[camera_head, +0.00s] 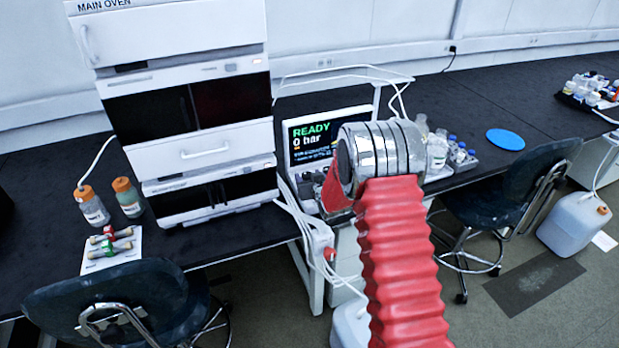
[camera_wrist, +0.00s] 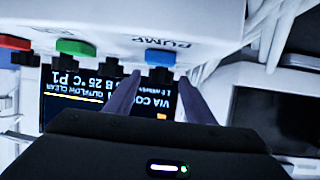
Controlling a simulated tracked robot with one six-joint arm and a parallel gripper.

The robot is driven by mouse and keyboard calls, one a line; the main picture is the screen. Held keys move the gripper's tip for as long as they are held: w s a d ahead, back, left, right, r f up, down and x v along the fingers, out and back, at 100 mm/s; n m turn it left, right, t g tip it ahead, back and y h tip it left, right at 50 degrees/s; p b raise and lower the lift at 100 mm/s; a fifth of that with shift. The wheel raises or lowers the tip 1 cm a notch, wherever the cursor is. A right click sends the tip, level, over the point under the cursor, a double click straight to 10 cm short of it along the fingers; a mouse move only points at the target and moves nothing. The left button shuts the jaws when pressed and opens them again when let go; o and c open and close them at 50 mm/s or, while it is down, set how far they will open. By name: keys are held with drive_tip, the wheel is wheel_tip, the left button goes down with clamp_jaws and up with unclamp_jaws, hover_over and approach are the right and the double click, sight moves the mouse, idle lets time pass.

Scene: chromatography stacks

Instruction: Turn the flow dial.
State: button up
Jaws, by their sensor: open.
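The wrist view looks upside down at a white unit (camera_wrist: 120,22) marked PUMP. Along its edge are a red piece (camera_wrist: 14,43), a green piece (camera_wrist: 78,47) and a blue piece (camera_wrist: 160,57), with small dark fittings below them. I cannot tell which of these, if any, is the flow dial. My gripper (camera_wrist: 159,82) is open, its two grey fingers pointing at the blue piece, one on each side in the picture. I cannot tell whether they touch anything. In the head view my red-sleeved arm and chrome joint hide the gripper and part of the unit.
A screen (camera_head: 326,138) reads READY, 0 bar. A white oven stack (camera_head: 207,138) and orange-capped bottles (camera_head: 130,200) stand left. Vials (camera_head: 460,152) stand right of my arm, near a blue disc (camera_head: 505,139). White tubing hangs close by. Two chairs stand in front of the bench.

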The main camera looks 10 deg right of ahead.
drive_tip(key=shift+c, duration=0.7)
drive_tip(key=c, duration=0.9)
drive_tip(key=shift+d, duration=0.15)
drive_tip(key=shift+d+n+y, duration=0.1)
drive_tip(key=shift+n+y, duration=0.6)
drive_tip(key=shift+y, duration=0.1)
drive_tip(key=shift+w+d+n+g+y, duration=0.15)
drive_tip(key=shift+n+g+y, duration=0.2)
drive_tip(key=shift+n+y, duration=0.4)
drive_tip(key=shift+s+d+n+g+y, duration=0.1)
drive_tip(key=shift+n+g+y, duration=0.25)
drive_tip(key=shift+n+y, duration=0.35)
drive_tip(key=shift+w+d+n+g+y, duration=0.15)
drive_tip(key=shift+n+g+y, duration=0.45)
drive_tip(key=shift+n+y, duration=0.3)
drive_tip(key=shift+w+d+n+g+y, duration=0.1)
drive_tip(key=shift+n+g+y, duration=0.5)
drive_tip(key=shift+n+y, duration=0.45)
